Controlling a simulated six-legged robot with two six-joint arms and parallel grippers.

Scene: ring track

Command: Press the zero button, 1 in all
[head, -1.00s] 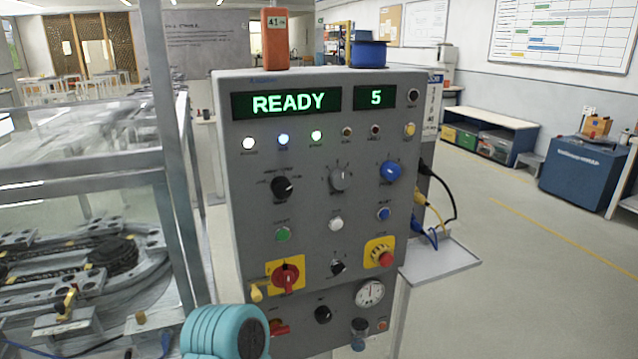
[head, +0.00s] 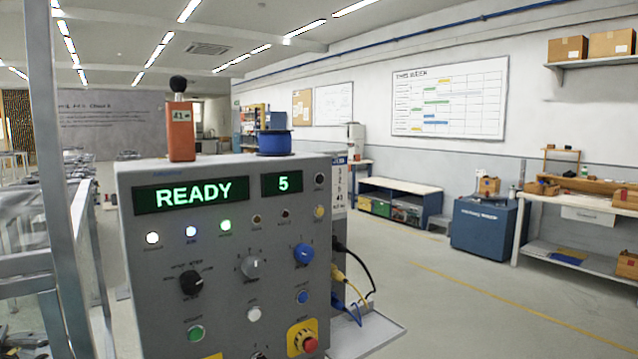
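A grey control panel (head: 223,257) stands in the left half of the head view, facing me. Its large display (head: 191,195) reads READY and the small display (head: 283,184) reads 5. Low on the panel are a green button (head: 196,333), a white button (head: 253,314) and a blue button (head: 302,297). Their labels are too small to read, so I cannot tell which is the zero button. The panel's lower part is cut off by the bottom edge. Neither gripper is in view.
A red emergency button (head: 310,345) sits at the panel's lower right. An orange handset (head: 181,135) and a blue spool (head: 274,142) stand on top. Cables and a side shelf (head: 365,335) are at its right. A metal frame (head: 60,200) stands left.

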